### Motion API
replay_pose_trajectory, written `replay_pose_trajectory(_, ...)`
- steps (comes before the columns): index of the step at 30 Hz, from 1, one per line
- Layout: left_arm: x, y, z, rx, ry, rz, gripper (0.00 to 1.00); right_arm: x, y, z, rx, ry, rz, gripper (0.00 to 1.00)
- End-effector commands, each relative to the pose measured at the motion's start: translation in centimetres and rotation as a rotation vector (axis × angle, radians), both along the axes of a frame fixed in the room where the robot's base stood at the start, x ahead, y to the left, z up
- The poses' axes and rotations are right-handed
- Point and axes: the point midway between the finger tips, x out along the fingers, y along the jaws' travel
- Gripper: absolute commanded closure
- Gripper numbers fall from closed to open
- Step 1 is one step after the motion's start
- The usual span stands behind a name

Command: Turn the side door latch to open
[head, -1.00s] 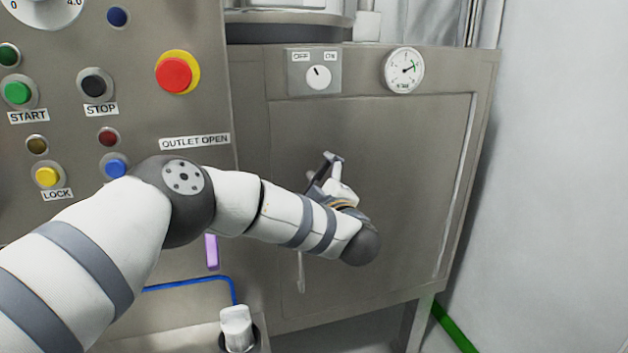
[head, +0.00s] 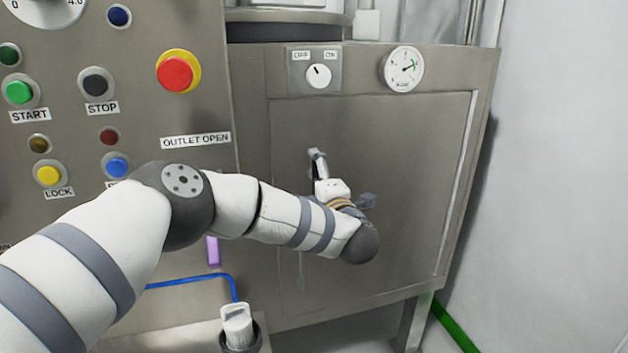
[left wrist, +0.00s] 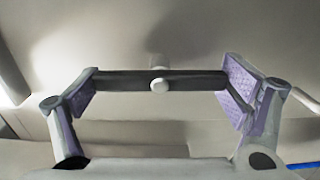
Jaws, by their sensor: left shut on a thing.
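The side door (head: 400,160) is a flat metal panel on the cabinet front and lies flush with it. Its latch (left wrist: 122,81) shows in the left wrist view as a dark bar with a pale round pivot (left wrist: 159,85) at its middle. The bar lies nearly level in that view. My left gripper (head: 318,158) is at the left part of the door. In the wrist view its purple-padded fingers stand at the two ends of the bar and are shut on it. In the head view the gripper hides most of the latch. My right gripper is out of view.
Left of the door is a control panel (head: 215,110) with several buttons and a red emergency button (head: 175,74). An OFF/ON switch (head: 318,76) and a gauge (head: 402,69) sit above the door. A white wall (head: 560,180) stands close on the right.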

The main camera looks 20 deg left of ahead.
Motion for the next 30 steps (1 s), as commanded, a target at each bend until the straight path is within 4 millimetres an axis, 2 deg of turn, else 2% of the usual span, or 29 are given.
replay_pose_trajectory(14, 0.0, -0.1, 0.0, -0.014, -0.01, -0.002, 0.37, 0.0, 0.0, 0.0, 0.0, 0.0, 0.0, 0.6)
replay_pose_trajectory(15, 0.0, -0.1, 0.0, -0.014, -0.01, -0.002, 0.0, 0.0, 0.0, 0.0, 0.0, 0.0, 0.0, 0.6)
replay_pose_trajectory(26, -0.1, -0.2, 0.0, -0.011, -0.007, -0.001, 0.0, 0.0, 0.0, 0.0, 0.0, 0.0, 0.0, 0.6)
replay_pose_trajectory(30, -2.0, -1.5, 0.0, -0.01, -0.005, -0.006, 0.0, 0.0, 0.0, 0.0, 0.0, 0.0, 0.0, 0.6)
